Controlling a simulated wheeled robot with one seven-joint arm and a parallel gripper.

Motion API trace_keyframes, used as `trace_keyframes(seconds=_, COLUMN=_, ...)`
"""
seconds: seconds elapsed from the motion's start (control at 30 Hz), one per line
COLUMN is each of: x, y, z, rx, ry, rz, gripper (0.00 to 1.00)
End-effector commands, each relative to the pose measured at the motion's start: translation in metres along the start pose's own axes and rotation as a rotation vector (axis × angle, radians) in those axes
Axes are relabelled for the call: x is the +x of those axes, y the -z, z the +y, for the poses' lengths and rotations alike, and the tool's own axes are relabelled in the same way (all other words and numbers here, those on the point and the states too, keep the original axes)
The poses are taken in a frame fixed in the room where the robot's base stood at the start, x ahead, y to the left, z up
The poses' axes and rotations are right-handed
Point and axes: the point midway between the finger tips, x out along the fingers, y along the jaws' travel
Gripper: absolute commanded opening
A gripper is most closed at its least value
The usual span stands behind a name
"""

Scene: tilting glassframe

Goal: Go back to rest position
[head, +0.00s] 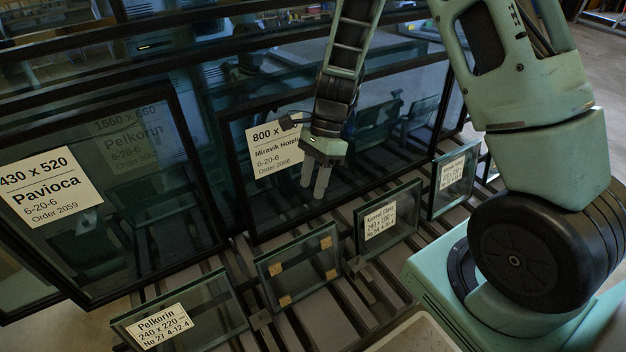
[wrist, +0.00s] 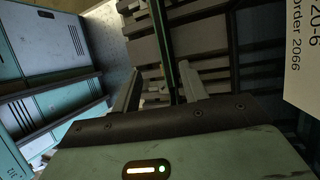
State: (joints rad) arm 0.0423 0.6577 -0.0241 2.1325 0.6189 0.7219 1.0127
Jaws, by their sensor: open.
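My gripper (head: 318,178) hangs fingers down in the head view, in front of a large black-framed glass pane labelled "Miravik Hotel" (head: 275,152). It also shows in the wrist view (wrist: 158,88), with its two fingers apart and nothing seen between them. A dark upright edge shows beyond the fingers there. In the head view the gripper is above and behind a small glass pane with cork pads (head: 300,268). I cannot tell whether the gripper touches the large pane.
Small panes stand on the slatted rack: "Pelkorin" (head: 164,325) at lower left, "Kunnel Glass" (head: 389,222) in the middle, another (head: 455,180) at right. A large "Pavioca" pane (head: 130,235) leans at left. A pale tray (head: 415,335) is at the bottom. Floor is open at upper right.

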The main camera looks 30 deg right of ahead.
Motion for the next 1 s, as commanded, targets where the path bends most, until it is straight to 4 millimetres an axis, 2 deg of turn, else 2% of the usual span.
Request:
trace_keyframes(seconds=0.27, x=0.000, y=0.000, z=0.000, rx=0.000, ry=0.000, rz=0.000, gripper=0.43)
trace_keyframes(seconds=0.37, x=-0.003, y=-0.012, z=0.005, rx=-0.073, ry=-0.001, rz=0.008, gripper=0.43)
trace_keyframes(seconds=0.43, x=-0.008, y=-0.030, z=0.016, rx=-0.195, ry=-0.006, rz=0.023, gripper=0.43)
trace_keyframes(seconds=0.57, x=-0.019, y=-0.078, z=0.053, rx=-0.576, ry=-0.025, rz=0.077, gripper=0.43)
trace_keyframes(seconds=0.7, x=-0.028, y=-0.122, z=0.106, rx=-1.067, ry=-0.063, rz=0.160, gripper=0.43)
trace_keyframes(seconds=0.8, x=-0.033, y=-0.141, z=0.142, rx=-1.392, ry=-0.097, rz=0.226, gripper=0.43)
trace_keyframes(seconds=1.0, x=-0.038, y=-0.156, z=0.196, rx=-1.898, ry=-0.175, rz=0.350, gripper=0.43)
